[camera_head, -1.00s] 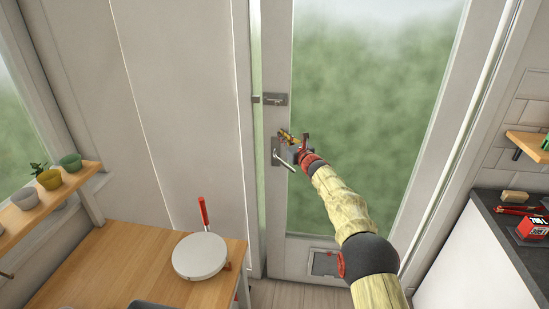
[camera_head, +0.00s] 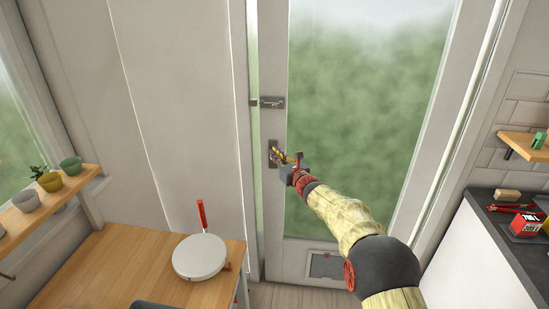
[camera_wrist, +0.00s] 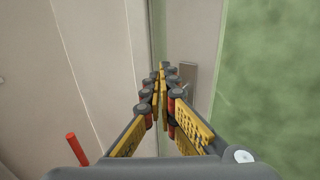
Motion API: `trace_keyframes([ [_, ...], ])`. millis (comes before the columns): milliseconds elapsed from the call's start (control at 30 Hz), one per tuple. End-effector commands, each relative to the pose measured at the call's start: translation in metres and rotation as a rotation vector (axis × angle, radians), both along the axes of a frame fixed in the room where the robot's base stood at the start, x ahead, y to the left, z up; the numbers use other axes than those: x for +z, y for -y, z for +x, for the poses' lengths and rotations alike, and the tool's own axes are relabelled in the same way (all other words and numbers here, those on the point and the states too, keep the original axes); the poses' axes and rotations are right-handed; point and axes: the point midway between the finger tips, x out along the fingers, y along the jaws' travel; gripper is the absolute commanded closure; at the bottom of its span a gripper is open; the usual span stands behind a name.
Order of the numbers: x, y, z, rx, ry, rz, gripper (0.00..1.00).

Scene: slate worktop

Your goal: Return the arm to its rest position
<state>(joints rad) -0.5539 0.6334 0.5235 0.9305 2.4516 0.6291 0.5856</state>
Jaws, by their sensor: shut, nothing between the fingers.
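My gripper (camera_head: 277,152) is at the end of my outstretched arm, in front of the door's handle plate (camera_head: 272,160) in the head view. In the wrist view my gripper (camera_wrist: 160,68) has its two yellow-padded fingers together at the tips, with nothing between them. The grey handle plate (camera_wrist: 188,75) stands just right of the fingertips there. The handle's lever is mostly hidden in the head view; I cannot tell whether the gripper touches it. The glazed door (camera_head: 360,120) fills the space behind my arm.
A latch (camera_head: 268,102) sits higher on the door. A wooden table (camera_head: 120,265) with a white round pan (camera_head: 200,257) is at lower left.

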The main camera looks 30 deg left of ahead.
Motion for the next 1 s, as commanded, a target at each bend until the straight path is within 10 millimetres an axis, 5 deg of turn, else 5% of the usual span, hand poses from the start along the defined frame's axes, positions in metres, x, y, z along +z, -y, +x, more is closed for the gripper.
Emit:
trace_keyframes([
  [633,-0.007,-0.001,-0.031,0.052,0.098,-0.087,1.00],
  [800,-0.077,-0.007,-0.087,0.240,0.227,-0.332,1.00],
  [1000,-0.103,0.022,-0.174,0.532,0.459,-0.615,1.00],
])
